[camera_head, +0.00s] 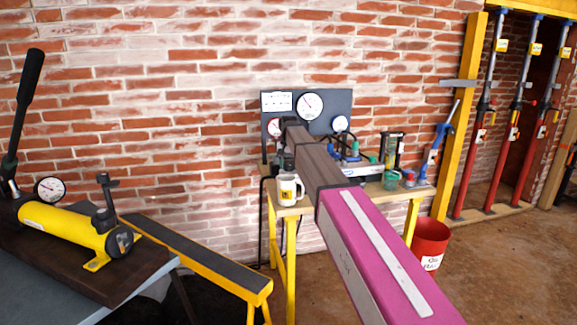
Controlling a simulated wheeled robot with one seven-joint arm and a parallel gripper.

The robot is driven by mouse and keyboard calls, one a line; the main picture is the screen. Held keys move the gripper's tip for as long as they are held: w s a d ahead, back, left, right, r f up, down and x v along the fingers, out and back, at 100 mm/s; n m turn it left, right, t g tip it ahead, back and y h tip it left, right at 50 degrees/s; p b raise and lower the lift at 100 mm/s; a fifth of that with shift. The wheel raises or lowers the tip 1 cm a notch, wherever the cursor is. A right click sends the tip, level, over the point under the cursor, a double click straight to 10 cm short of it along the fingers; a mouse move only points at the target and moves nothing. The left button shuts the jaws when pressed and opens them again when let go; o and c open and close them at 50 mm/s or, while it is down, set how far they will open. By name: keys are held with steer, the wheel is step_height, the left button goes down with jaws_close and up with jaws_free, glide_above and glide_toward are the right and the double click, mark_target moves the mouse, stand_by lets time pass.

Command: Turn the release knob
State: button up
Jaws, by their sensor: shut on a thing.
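A dark gauge panel (335,97) with a large round dial and two smaller dials stands against the brick wall. My arm reaches from the lower right to this panel, and my gripper (289,122) is small and dark at its far end, in front of the panel between the left small dial and the large one. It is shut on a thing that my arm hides. I cannot tell whether that is the release knob; no knob shows clearly on the panel. A yellow hand pump (65,224) at the left has a black lever, a dial and black knob-like fittings (107,190).
A white mug (290,189) stands on the yellow-legged bench (305,209), close left of my arm. Small tools and a green cup (391,180) sit to the right. A red bucket (430,240) stands on the floor. A low yellow trestle (200,262) is at the lower left.

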steer(key=n, duration=0.8)
steer(key=shift+n, duration=0.4)
steer(key=n, duration=0.4)
steer(key=shift+n, duration=2.5)
steer(key=o, duration=0.9)
